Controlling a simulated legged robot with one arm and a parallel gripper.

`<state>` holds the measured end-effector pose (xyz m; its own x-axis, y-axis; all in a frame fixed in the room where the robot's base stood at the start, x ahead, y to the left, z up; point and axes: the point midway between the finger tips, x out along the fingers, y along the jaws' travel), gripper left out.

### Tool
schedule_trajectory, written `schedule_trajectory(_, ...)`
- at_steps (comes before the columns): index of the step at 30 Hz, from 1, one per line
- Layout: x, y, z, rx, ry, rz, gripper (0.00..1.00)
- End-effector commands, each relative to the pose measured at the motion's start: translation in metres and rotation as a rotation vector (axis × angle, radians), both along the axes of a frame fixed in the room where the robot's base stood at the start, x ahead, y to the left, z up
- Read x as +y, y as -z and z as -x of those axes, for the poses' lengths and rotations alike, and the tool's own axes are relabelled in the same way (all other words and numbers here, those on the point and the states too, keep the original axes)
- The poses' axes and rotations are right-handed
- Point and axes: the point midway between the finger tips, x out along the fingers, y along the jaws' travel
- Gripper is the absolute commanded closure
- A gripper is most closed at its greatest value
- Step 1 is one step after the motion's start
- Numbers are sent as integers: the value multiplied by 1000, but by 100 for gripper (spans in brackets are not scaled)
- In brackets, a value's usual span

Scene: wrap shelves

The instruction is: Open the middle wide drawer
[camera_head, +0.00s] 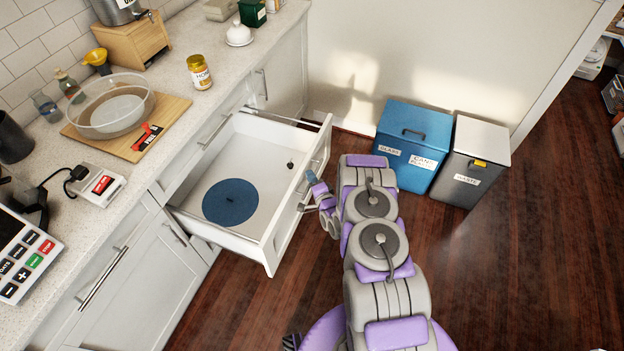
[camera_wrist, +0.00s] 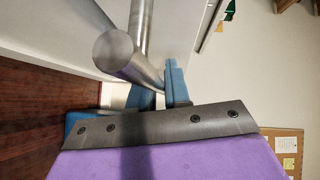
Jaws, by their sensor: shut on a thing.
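The wide white drawer (camera_head: 296,207) is pulled well out from the counter in the head view. Inside it lie a round blue disc (camera_head: 231,202) and a small dark item (camera_head: 290,164). My gripper (camera_head: 316,196) is at the outer side of the drawer front, on its bar handle. In the wrist view the metal handle bar (camera_wrist: 121,55) passes by the blue fingers of my gripper (camera_wrist: 160,90), which is shut on it. The exact contact is partly hidden by the bar and the gripper body.
A blue bin (camera_head: 414,145) and a grey bin (camera_head: 470,160) stand on the floor to the right of the drawer. The countertop (camera_head: 185,110) holds a glass bowl, a jar and other items. Wooden floor (camera_head: 540,270) is clear at right.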

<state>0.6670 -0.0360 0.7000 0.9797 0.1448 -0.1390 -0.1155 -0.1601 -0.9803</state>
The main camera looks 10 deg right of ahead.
Motion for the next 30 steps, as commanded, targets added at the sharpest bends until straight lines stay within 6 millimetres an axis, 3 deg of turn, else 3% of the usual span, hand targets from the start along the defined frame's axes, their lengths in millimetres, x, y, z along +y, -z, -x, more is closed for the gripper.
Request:
schedule_trajectory(11, -5, -2, -1, -6, 11, 2, 100)
schedule_trajectory(12, -5, -2, -1, -6, 10, 2, 80)
schedule_trajectory(17, -3, -2, 0, -4, 6, 0, 65)
schedule_trajectory(26, -1, -2, 3, -1, 2, 0, 64)
schedule_trajectory(30, -4, -4, 17, 1, 3, 0, 64)
